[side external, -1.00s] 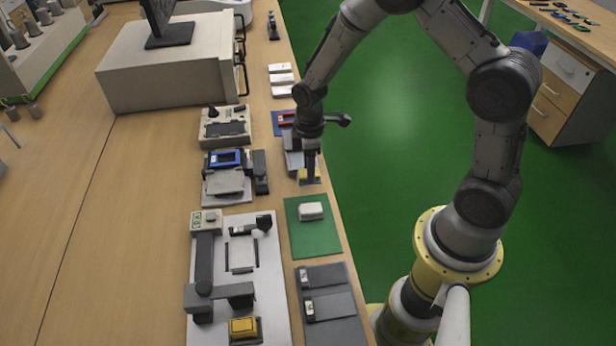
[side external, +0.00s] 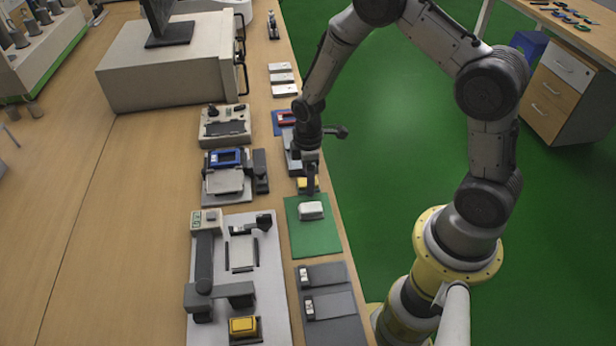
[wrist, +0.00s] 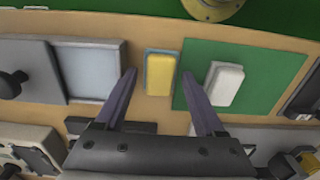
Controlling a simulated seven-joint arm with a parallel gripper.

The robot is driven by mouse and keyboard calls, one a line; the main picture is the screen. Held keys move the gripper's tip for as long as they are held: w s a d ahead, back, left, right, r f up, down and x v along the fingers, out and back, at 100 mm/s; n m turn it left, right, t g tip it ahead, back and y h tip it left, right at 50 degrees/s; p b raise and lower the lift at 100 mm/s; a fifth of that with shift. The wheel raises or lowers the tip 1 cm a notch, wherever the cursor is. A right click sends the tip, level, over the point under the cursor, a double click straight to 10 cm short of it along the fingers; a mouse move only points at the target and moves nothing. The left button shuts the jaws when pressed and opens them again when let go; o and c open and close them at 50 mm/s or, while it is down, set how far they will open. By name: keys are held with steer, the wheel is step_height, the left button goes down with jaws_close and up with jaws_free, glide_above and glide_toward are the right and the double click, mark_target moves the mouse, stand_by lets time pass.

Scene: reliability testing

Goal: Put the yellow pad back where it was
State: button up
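In the side view the yellow pad (side external: 303,184) is partly hidden behind my fingers. My gripper (wrist: 159,76) is open, its two fingers apart on either side of the pad, with visible space beside each. In the side view my gripper (side external: 312,188) points down close to the pad, near the far edge of the green mat. I cannot tell its exact height above the table.
A white block (wrist: 225,84) sits on the green mat (side external: 318,240), close to my right finger in the wrist view. A grey tray (wrist: 88,72) lies left of the pad. A fixture with a yellow button (side external: 243,327) stands at the front. The table edge is close by.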

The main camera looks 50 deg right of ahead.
steer(key=s+a+r+m+t, duration=0.1)
steer(key=s+r, duration=0.1)
steer(key=r, duration=0.9)
steer(key=s+r+m+t, duration=0.1)
steer(key=s+r, duration=0.1)
steer(key=r, duration=0.8)
steer(key=s+a+r+m+t, duration=0.1)
steer(key=s+r+m, duration=0.2)
steer(key=s, duration=0.5)
steer(key=s+a+r+m+t, duration=0.1)
steer(key=s+r+m, duration=0.3)
steer(key=s, duration=0.5)
step_height(320, 180, up, 2)
steer(key=shift+s+r+t, duration=0.1)
steer(key=shift+s+t, duration=0.15)
steer(key=shift+t, duration=0.55)
